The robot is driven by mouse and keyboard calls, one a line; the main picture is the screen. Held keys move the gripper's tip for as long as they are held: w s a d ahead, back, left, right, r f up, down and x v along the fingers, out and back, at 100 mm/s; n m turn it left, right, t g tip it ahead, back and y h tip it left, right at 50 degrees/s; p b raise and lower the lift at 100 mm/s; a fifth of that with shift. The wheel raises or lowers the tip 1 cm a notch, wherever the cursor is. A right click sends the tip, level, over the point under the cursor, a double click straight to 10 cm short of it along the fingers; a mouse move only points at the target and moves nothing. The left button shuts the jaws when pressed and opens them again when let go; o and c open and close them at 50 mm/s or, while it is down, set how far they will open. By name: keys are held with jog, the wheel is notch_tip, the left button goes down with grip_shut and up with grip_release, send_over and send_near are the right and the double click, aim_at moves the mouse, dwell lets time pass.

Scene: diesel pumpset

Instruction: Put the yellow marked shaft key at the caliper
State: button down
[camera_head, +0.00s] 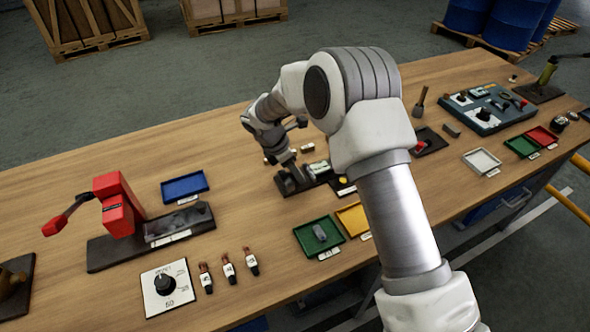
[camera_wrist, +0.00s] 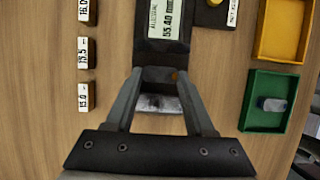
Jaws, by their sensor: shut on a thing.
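The caliper (camera_head: 320,170) is a dark stand with a lit display on the workbench. In the wrist view, its display (camera_wrist: 167,18) reads about 55.40 mm. My gripper (camera_wrist: 160,74) is shut on a dark grey piece (camera_wrist: 157,75) just below the display, over the caliper's near end. A small orange-yellow spot (camera_wrist: 175,76) shows at the piece's right side, so it appears to be the yellow marked shaft key. I cannot tell whether it touches the caliper. In the head view, my gripper (camera_head: 289,172) is at the caliper's left end, and the key is hidden.
A green tray (camera_wrist: 246,100) holds a grey piece (camera_wrist: 272,104); a yellow tray (camera_wrist: 262,50) beside it looks empty. Labelled blocks (camera_wrist: 84,52) stand left of the caliper. A red tool (camera_head: 118,205) and blue tray (camera_head: 184,187) are farther left.

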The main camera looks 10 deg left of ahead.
jog(key=shift+f, duration=0.35)
dwell(0.3)
jog(key=shift+c, duration=0.9)
grip_release()
jog(key=shift+r, duration=0.1)
notch_tip(320, 180, up, 7)
jog(key=p, duration=0.4)
